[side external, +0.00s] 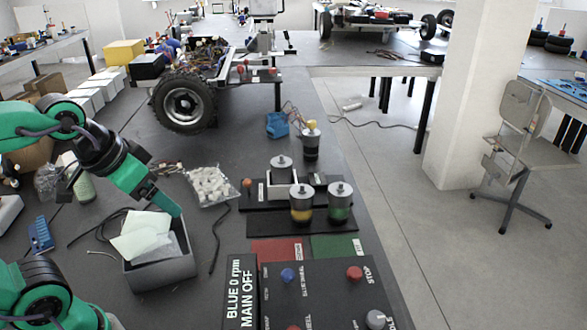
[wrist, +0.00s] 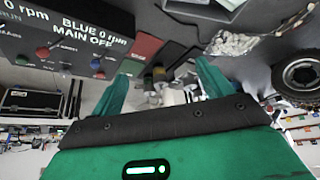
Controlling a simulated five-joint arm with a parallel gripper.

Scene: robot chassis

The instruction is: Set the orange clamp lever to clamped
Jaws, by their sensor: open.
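A small orange knob (side external: 247,183), which looks like the clamp lever's end, stands at the left of a dark fixture with a pale cradle (side external: 284,191) on the bench. A metal-topped cylinder (side external: 281,170) stands at the cradle. The lever's exact angle is too small to tell, and I cannot make it out in the wrist view. My gripper (side external: 167,203) is at the left, above an open grey box and well apart from the lever. In the wrist view my gripper (wrist: 162,84) has its green fingers spread with nothing held between them.
A yellow-banded cylinder (side external: 301,209) and a green-banded one (side external: 339,207) stand in front of the fixture. A control panel (side external: 325,295) with knobs is nearer the camera. The grey box (side external: 165,270), a bag of white pieces (side external: 208,185) and a wheeled chassis (side external: 185,103) occupy the left.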

